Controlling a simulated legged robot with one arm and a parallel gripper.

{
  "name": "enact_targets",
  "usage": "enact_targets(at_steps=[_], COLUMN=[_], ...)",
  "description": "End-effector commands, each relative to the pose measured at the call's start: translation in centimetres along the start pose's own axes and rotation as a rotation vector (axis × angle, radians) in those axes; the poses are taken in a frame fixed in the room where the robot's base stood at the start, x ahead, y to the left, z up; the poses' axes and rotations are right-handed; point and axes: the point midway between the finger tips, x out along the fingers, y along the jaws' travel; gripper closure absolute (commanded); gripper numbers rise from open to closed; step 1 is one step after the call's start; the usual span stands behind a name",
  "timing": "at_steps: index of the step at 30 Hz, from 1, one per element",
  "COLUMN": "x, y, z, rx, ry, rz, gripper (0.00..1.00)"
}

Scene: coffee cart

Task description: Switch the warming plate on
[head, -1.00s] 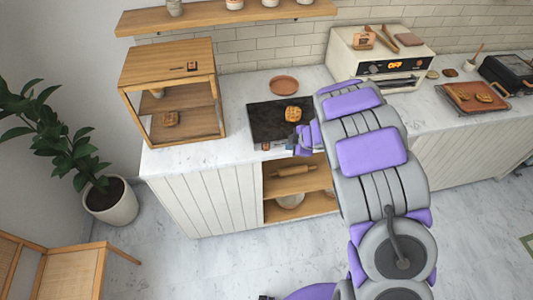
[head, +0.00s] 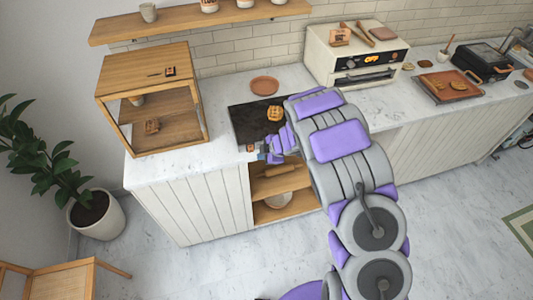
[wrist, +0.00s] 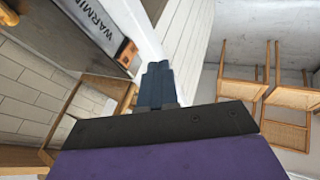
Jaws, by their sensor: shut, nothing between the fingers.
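The warming plate (head: 242,122) is a black slab on the white counter, with a waffle (head: 274,113) on it. In the wrist view its pale front panel (wrist: 85,12) carries lettering that begins "WARMI". A small switch with an orange part (wrist: 127,54) sits at the end of that panel. My gripper (head: 259,150) is at the plate's front edge, near its left corner. In the wrist view my gripper (wrist: 158,70) is shut and empty, its fingertips just beside the switch. I cannot tell whether they touch it.
A wooden display case (head: 150,100) stands left of the plate. A terracotta dish (head: 265,85) lies behind it. A toaster oven (head: 355,58) stands to the right. Open shelves (head: 285,205) are below the counter, and a potted plant (head: 95,215) is at left.

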Motion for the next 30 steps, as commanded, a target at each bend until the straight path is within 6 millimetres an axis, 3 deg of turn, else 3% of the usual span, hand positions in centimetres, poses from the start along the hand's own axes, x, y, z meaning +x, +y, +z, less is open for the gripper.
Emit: enact_targets(at_steps=[9,18,30], x=[5.3,6.5,7.0], y=[0.0,2.7,3.4], z=[0.0,0.1,0.1], rx=[0.001,-0.001,0.000], ry=[0.002,0.003,0.001], rz=[-0.001,0.002,0.001], gripper=[1.00,1.00,1.00])
